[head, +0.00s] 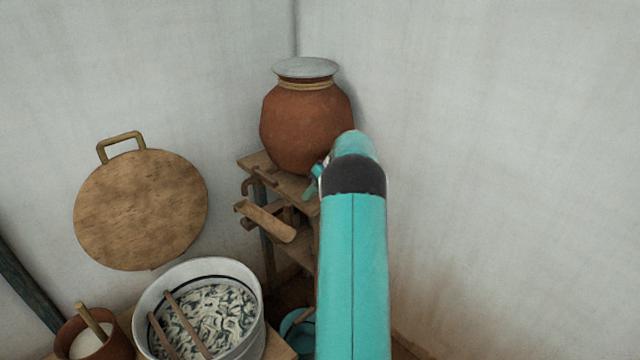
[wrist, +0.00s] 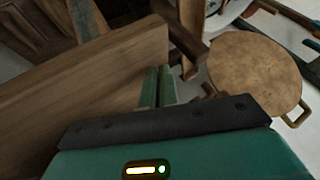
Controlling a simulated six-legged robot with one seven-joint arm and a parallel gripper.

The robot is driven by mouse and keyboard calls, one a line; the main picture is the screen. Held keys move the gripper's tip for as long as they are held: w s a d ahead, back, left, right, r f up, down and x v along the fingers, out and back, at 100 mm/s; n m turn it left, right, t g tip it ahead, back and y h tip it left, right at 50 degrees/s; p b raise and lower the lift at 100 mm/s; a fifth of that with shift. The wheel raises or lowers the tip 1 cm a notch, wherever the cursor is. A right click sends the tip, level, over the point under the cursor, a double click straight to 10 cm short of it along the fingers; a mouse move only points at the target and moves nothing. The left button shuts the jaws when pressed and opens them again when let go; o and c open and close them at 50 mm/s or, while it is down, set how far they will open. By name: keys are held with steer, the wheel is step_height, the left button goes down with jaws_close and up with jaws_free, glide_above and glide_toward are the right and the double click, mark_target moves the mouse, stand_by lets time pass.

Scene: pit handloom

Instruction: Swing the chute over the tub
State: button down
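The chute (head: 265,221) is a short wooden trough on the side of the wooden stand. It slopes down to the right in the head view. The tub (head: 142,305) is white with a dark inner line and stands lower left of the chute, holding blue-white yarn or cloth and two sticks. My gripper (head: 313,180) is right of the chute, by the stand's top, partly hidden behind my arm. In the wrist view its green fingers (wrist: 158,88) are together with nothing visible between them. A brown wooden piece (wrist: 188,42) lies just beyond them; I cannot tell whether it is the chute.
A clay pot (head: 300,125) with a pale lid sits on the stand (head: 250,160), close to my arm. A round wooden board (head: 140,210) leans at the left wall. A brown pot (head: 115,345) with a stick and a teal bowl (head: 292,330) are low down. Walls close the corner.

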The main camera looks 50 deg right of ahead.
steer(key=shift+w+a, duration=0.15)
steer(key=shift+a, duration=0.75)
steer(key=shift+w+a, duration=0.15)
steer(key=shift+a, duration=0.75)
steer(key=shift+a, duration=0.15)
